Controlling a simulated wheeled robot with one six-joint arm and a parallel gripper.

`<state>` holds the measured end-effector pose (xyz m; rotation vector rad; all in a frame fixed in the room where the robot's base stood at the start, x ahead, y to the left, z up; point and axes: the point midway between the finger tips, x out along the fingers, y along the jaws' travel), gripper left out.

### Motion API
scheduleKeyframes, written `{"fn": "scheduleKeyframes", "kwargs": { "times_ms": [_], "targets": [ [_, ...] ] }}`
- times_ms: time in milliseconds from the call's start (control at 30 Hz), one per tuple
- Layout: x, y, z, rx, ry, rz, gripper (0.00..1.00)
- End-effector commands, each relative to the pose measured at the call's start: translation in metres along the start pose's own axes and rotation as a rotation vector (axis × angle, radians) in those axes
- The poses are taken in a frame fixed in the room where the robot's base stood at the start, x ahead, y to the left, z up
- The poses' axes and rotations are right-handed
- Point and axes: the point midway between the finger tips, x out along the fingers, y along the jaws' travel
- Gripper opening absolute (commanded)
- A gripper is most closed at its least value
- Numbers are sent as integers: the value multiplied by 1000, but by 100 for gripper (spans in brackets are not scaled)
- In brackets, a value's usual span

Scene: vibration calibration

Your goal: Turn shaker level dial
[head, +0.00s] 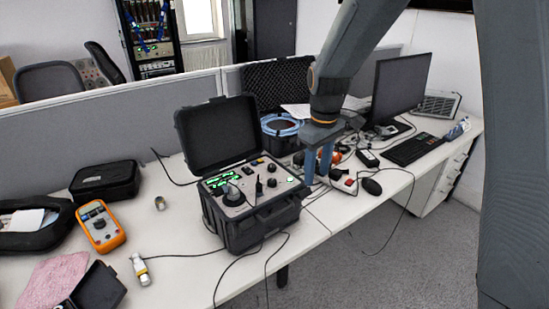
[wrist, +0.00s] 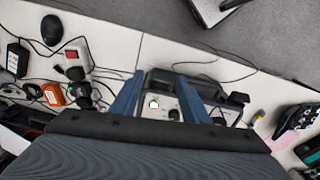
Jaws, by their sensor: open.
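An open black case (head: 250,228) holds a light instrument panel with green-lit displays (head: 220,180) and several black knobs. One black dial (head: 272,183) is at the panel's right part; which knob is the shaker level dial I cannot tell. My gripper (head: 317,178) has blue fingers, pointing down, just right of the case in the head view. It is open and empty. In the wrist view the fingers (wrist: 160,92) frame part of the panel (wrist: 156,113), with a small black knob (wrist: 174,114) between them. My gripper's dark body hides the rest of the panel.
The case lid (head: 217,133) stands upright behind the panel. An orange multimeter (head: 100,227) lies at left. A monitor (head: 401,88), keyboard (head: 412,149) and mouse (head: 371,187) are at right. Cables run across the white desk (head: 185,265) and over its front edge.

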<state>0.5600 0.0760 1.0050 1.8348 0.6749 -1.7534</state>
Motion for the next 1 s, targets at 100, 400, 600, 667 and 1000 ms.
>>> {"fn": "scheduleKeyframes", "kwargs": {
  "times_ms": [100, 400, 600, 667, 1000],
  "targets": [
    [-5, 8, -69, -250, -11, -11, 42],
    [-6, 3, -171, -691, -25, -34, 42],
    [-1, -1, -186, -769, -28, -39, 42],
    [6, -1, -185, -771, -29, -40, 42],
    [55, -2, -183, -768, -28, -39, 42]
  ]
}}
